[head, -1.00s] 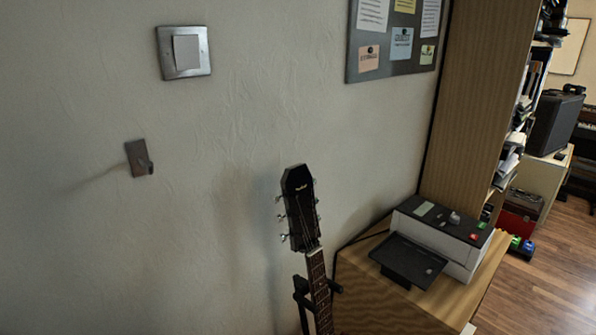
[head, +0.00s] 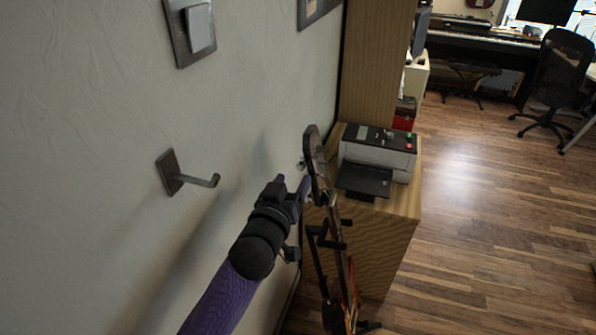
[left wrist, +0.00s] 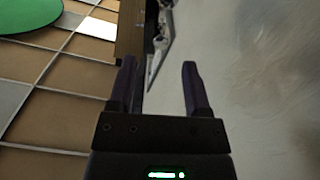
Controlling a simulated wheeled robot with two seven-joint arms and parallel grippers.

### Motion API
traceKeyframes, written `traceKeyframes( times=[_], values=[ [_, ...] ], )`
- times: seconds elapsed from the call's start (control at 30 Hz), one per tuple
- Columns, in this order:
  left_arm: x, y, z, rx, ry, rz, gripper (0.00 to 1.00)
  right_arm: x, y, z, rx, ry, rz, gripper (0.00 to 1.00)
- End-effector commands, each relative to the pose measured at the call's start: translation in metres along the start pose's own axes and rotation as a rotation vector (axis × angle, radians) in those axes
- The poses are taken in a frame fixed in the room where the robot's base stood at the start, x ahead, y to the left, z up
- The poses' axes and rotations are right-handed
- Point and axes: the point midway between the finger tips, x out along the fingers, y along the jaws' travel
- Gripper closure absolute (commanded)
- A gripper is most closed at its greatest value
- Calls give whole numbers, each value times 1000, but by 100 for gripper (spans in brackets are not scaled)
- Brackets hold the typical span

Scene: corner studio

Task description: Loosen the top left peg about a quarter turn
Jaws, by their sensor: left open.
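The guitar (head: 313,150) stands upright on a black stand, its headstock seen nearly edge-on in the head view. A small silver tuning peg (head: 300,164) shows on the wall side of the headstock. Which peg it is cannot be told. My left gripper (head: 303,188) is beside the headstock on the wall side, its purple fingertips close to it and just below that peg. In the left wrist view the gripper (left wrist: 158,64) is open with nothing clamped. A thin silvery pointed part (left wrist: 158,58) shows between or beyond the fingers. Contact cannot be told. My right gripper is not in view.
A metal wall hook (head: 195,180) sticks out left of my left arm, below a light switch (head: 198,27). A printer (head: 377,155) sits on a wooden cabinet (head: 390,230) right behind the guitar.

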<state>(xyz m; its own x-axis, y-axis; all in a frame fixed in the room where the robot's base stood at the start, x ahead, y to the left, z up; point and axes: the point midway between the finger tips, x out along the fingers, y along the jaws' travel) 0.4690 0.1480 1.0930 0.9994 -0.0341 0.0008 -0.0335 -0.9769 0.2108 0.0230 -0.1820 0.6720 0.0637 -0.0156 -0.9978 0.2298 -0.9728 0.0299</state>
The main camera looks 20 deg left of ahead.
Motion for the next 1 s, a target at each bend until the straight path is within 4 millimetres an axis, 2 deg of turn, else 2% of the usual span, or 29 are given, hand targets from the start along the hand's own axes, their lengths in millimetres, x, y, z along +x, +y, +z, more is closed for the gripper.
traceKeyframes(
  times=[0.1, 0.2, 0.53, 0.83, 1.0],
  values=[
    [24, -1, 2, 0, 1, 0, 37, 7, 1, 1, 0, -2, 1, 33],
    [36, 0, 2, 0, -1, 0, 37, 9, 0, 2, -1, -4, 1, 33],
    [41, 0, 1, -1, -2, 0, 37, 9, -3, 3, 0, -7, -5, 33],
    [41, 0, 1, 0, -2, 0, 100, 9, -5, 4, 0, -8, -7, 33],
    [41, 0, 1, 0, -2, 0, 100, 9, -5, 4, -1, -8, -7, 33]
  ],
)
